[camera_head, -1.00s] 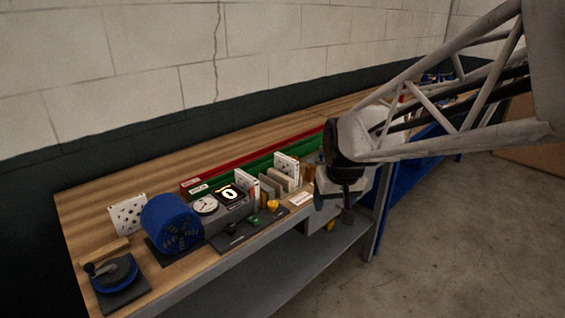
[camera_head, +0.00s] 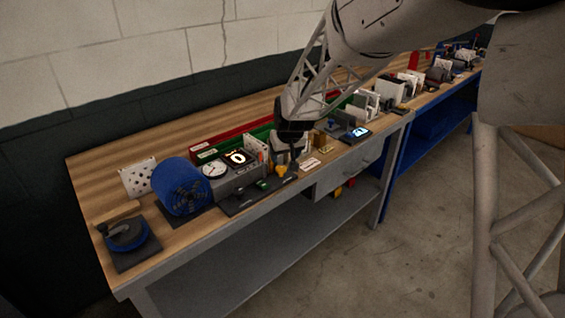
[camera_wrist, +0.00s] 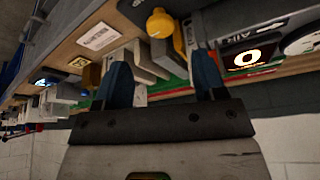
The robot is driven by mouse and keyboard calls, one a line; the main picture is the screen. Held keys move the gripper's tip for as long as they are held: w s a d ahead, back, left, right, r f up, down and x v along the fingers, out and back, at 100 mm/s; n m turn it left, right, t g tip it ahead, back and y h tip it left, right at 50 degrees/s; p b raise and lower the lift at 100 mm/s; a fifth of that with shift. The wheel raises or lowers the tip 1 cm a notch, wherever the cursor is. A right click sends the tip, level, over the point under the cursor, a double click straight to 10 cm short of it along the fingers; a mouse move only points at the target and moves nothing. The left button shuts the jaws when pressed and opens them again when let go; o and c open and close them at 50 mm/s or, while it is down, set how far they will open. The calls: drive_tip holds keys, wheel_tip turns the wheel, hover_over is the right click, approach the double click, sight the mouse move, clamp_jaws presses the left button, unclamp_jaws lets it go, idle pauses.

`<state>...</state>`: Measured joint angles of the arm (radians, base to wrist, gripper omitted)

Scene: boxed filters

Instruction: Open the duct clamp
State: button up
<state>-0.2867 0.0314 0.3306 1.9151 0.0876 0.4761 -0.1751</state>
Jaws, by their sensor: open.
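No part in view is labelled as the duct clamp, so I cannot tell for certain which it is. A round blue part with a dark lever (camera_head: 127,238) sits on a black plate at the bench's near left end. A blue drum with a grille (camera_head: 183,190) stands behind it. My gripper (camera_head: 291,158) is over the middle of the bench, beside a yellow knob (camera_head: 281,170). In the wrist view my gripper (camera_wrist: 163,78) has its two dark blue fingers spread, with pale upright boards behind them. The yellow knob (camera_wrist: 160,22) is above the fingertips there. Nothing shows held.
A grey unit with a dial (camera_head: 214,169) and a lit display (camera_wrist: 250,57) stands left of my gripper. Red and green rails run behind. A white card (camera_wrist: 98,36) lies at the front. Bare wood (camera_head: 95,185) is at the left end.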

sight(281, 168)
drive_tip(key=shift+w+f, duration=0.1)
drive_tip(key=shift+f, duration=0.1)
idle(0.3)
drive_tip(key=shift+x, duration=3.75)
drive_tip(key=c, duration=0.9)
